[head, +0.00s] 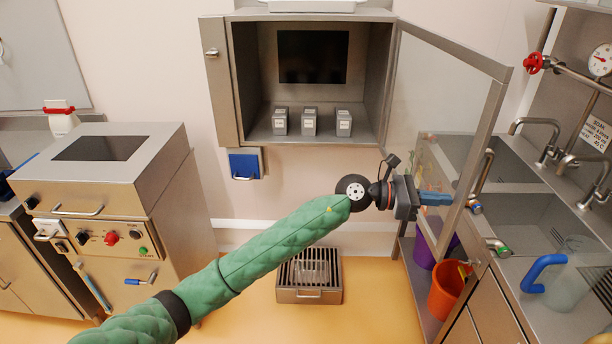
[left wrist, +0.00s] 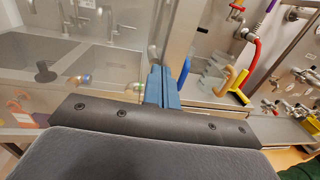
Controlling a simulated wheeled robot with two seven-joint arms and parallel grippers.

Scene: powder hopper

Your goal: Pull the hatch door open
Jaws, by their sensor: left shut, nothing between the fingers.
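The hatch door (head: 497,120), a clear pane in a metal frame, stands swung wide open to the right of the hatch cabinet (head: 240,80) in the head view. Inside the cabinet, three small grey labelled boxes (head: 309,122) stand in a row in front of a dark panel. My left gripper (head: 448,199) is at the lower part of the open door, its blue fingers shut and empty. Whether they touch the door frame cannot be told. The fingers also show in the left wrist view (left wrist: 162,86), pointing away over the sink side. My right gripper is not in view.
Sinks with taps (head: 545,140) and a blue-handled jug (head: 565,285) fill the right side. An orange bucket (head: 446,290) and a purple one stand below the door. A grated metal box (head: 309,280) sits on the floor. A steel machine (head: 110,200) stands left.

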